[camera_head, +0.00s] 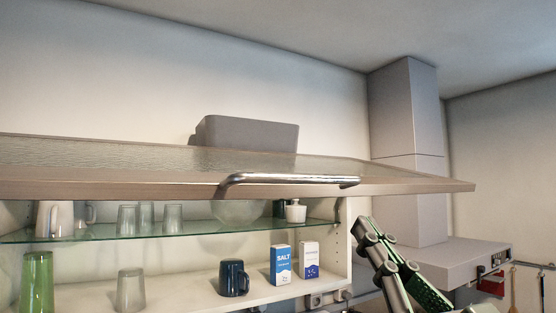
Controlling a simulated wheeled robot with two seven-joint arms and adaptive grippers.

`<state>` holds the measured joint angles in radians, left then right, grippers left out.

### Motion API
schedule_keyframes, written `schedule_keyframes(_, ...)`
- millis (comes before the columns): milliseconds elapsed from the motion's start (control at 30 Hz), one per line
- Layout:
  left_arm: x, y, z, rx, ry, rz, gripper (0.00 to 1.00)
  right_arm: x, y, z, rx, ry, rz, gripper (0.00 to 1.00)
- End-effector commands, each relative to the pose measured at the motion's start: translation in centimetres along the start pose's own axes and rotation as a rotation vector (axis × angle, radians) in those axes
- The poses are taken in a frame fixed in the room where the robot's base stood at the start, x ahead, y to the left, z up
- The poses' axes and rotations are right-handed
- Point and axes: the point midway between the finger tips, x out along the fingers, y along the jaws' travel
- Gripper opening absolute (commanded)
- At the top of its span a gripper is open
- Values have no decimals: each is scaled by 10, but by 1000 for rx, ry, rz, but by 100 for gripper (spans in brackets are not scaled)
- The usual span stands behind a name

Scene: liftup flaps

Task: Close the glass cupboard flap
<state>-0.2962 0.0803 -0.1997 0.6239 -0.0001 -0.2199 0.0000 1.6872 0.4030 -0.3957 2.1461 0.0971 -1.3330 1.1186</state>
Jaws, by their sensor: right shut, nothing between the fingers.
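The glass cupboard flap (120,157) is lifted open and juts out above the cupboard, nearly level. It has a wooden frame around a textured glass pane. A metal bar handle (290,180) runs along its front edge. The open cupboard (341,240) below shows its shelves. My right gripper (364,228) is shut and empty, below the flap's right part and just right of the cupboard's side wall. It appears apart from the flap and handle. My left gripper is not in view.
A glass shelf (100,231) holds glasses, a bowl and a white pot. Below stand a dark mug (233,279), a salt box (281,265) and another box (309,260). A grey box (248,134) sits on top. A range hood (408,130) stands at right.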

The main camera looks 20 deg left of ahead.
Motion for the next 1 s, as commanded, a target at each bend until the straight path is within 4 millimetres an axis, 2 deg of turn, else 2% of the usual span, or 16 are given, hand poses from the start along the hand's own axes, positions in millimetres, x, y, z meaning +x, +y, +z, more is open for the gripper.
schedule_keyframes(33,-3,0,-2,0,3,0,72,-19,-35,-29,-5,43,-49,0)
schedule_keyframes(133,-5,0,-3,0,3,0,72,-52,-82,-63,-1,97,-117,0)
schedule_keyframes(233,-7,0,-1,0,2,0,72,-74,-108,-81,1,130,-159,0)
schedule_keyframes(367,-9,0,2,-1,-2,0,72,-83,-120,-90,3,144,-177,0)
schedule_keyframes(567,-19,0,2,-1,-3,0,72,-58,-125,-96,3,145,-177,0)
schedule_keyframes(933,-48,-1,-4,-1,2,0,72,16,-138,-108,2,145,-176,0)
schedule_keyframes(1000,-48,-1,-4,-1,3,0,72,10,-137,-91,1,143,-179,0)
